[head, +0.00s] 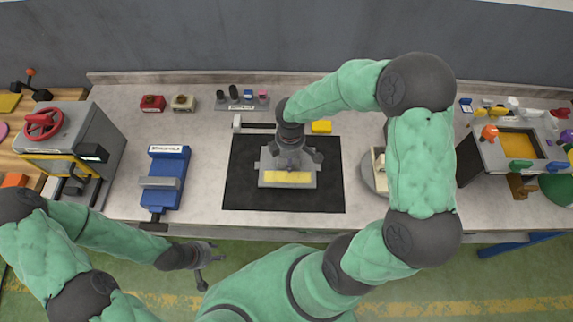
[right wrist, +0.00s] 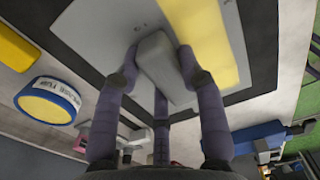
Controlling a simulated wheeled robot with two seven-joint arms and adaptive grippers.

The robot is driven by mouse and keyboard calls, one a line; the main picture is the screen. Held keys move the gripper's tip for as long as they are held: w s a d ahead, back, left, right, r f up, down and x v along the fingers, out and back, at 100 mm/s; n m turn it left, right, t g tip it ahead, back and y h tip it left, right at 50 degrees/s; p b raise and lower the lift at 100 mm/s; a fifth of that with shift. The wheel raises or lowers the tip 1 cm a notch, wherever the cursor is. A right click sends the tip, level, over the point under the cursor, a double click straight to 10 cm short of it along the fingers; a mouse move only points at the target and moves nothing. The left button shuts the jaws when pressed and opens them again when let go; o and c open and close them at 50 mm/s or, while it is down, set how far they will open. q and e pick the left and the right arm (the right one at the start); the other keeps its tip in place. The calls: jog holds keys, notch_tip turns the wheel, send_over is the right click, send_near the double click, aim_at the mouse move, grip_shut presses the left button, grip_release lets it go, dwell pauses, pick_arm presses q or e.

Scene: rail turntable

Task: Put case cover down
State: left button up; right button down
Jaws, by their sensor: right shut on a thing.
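The case cover (head: 268,182) is a grey plate with a yellow strip, over the black mat (head: 240,195) in the middle of the bench. My right gripper (head: 290,158) comes down on it from above. In the right wrist view, its fingers (right wrist: 160,75) are shut around the grey block-shaped handle (right wrist: 165,65) on the cover (right wrist: 105,30). The cover looks roughly flat; I cannot tell whether it touches the mat or what is under it. My left gripper (head: 206,262) is open and empty in front of the bench.
A blue vise-like fixture (head: 168,178) stands left of the mat. A grey press with a red handwheel (head: 75,140) is farther left. A yellow block (head: 321,127) lies behind the mat. A round turntable (head: 370,180) is to the right, partly hidden by my right arm.

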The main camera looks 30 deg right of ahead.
aim_at(286, 165)
jog(key=shift+w+a+f, duration=0.15)
jog(key=shift+w+f, duration=0.05)
jog(key=shift+w+a+f+b, duration=0.15)
jog(key=shift+f+b, duration=0.1)
jog(key=shift+f, duration=0.7)
jog(key=shift+w+f+b, duration=0.1)
jog(key=shift+f+b, duration=0.1)
jog(key=shift+f, duration=0.75)
jog(key=shift+f, duration=0.2)
jog(key=c, duration=0.8)
grip_release()
jog(key=shift+o, duration=0.2)
jog(key=shift+r, duration=0.1)
jog(key=shift+r, duration=0.15)
notch_tip(286, 165, up, 12)
jog(key=shift+f+p, duration=0.1)
jog(key=shift+p, duration=1.1)
